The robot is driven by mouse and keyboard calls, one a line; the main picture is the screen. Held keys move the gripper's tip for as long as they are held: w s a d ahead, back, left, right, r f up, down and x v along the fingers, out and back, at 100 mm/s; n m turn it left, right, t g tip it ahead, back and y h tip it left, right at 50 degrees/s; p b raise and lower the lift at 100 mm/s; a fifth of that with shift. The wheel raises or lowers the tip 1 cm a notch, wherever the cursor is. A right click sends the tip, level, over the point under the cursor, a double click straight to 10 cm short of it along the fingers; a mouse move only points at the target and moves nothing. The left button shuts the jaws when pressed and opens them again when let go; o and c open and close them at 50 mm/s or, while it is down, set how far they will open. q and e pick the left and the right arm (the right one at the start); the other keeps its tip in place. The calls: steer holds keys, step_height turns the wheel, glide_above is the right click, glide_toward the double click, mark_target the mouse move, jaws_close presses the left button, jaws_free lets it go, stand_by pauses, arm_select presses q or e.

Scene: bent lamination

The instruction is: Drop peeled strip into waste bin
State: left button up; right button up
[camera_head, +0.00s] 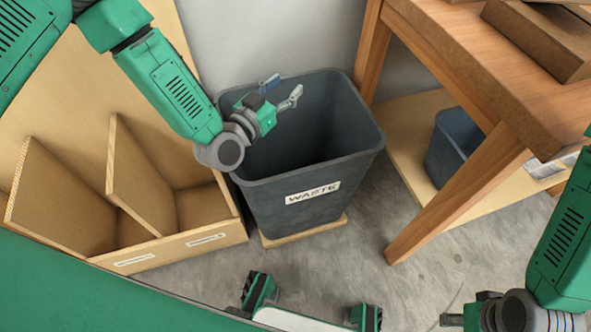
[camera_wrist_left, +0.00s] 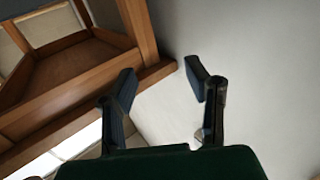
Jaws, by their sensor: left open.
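The waste bin (camera_head: 312,215) is a dark grey open-topped tub with a white WASTE label, standing upright in the middle of the head view. My left gripper (camera_head: 282,91) is over the bin's opening near its back rim, with its two fingers spread apart. The left wrist view shows the same fingers (camera_wrist_left: 165,95) apart with nothing between them. I cannot make out a peeled strip in either view, and the bin's floor is in dark shadow. My right gripper (camera_head: 462,312) is low at the bottom right, partly cut off, and its fingers are hard to read.
A wooden divided box (camera_head: 160,248) with labels stands left of the bin. A wooden workbench (camera_head: 455,205) stands to the right, with a blue-grey tub (camera_head: 452,150) on its lower shelf. Grey concrete floor (camera_head: 350,270) shows in front of the bin.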

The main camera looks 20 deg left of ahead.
arm_select(q)
step_height(320, 180, up, 9)
stand_by(0.6)
steer(key=shift+a+f, duration=0.1)
steer(key=shift+a, duration=0.05)
